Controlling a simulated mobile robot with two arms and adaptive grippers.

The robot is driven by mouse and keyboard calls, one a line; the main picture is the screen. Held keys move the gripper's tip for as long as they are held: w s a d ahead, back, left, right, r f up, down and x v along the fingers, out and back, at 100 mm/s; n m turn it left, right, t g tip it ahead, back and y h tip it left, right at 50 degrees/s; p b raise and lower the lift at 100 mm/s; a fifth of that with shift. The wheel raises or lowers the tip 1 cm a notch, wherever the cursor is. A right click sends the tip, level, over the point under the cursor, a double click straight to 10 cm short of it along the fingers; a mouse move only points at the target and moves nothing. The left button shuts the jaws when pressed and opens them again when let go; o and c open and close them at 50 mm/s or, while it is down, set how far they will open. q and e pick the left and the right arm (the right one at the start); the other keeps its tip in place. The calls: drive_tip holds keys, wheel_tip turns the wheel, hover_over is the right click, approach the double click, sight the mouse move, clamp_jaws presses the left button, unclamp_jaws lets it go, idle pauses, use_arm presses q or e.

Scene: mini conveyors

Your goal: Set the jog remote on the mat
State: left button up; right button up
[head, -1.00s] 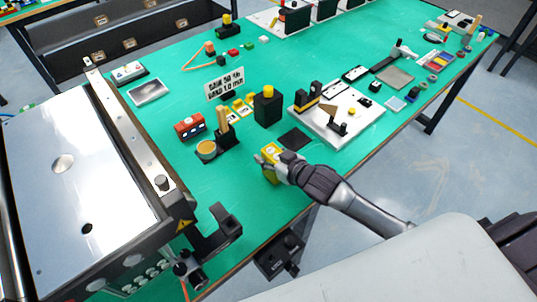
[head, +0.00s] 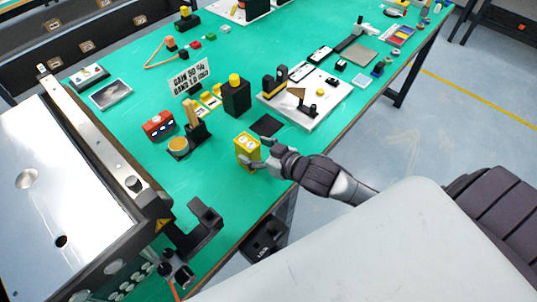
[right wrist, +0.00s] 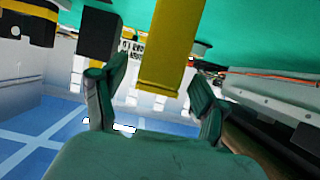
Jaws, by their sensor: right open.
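The jog remote, a yellow box (head: 246,153) with pale round marks on its top, stands upright on the green table near the front edge. My right gripper (head: 260,154) is open just to the right of it, with its fingers pointing at it. In the right wrist view the yellow remote (right wrist: 167,50) shows between and beyond the two spread fingers (right wrist: 158,95); touch cannot be told. The mat, a small dark square (head: 267,125), lies flat and bare behind the remote, to its right. My left gripper is not in view.
A black block with a yellow top (head: 236,98) stands behind the mat. A white fixture plate (head: 312,118) lies right of it. A large metal machine (head: 60,190) fills the left side.

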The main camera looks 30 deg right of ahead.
drive_tip(key=v, duration=0.5)
drive_tip(key=shift+s+d+r, duration=0.1)
drive_tip(key=shift+s+r, duration=0.1)
drive_tip(key=shift+s, duration=0.15)
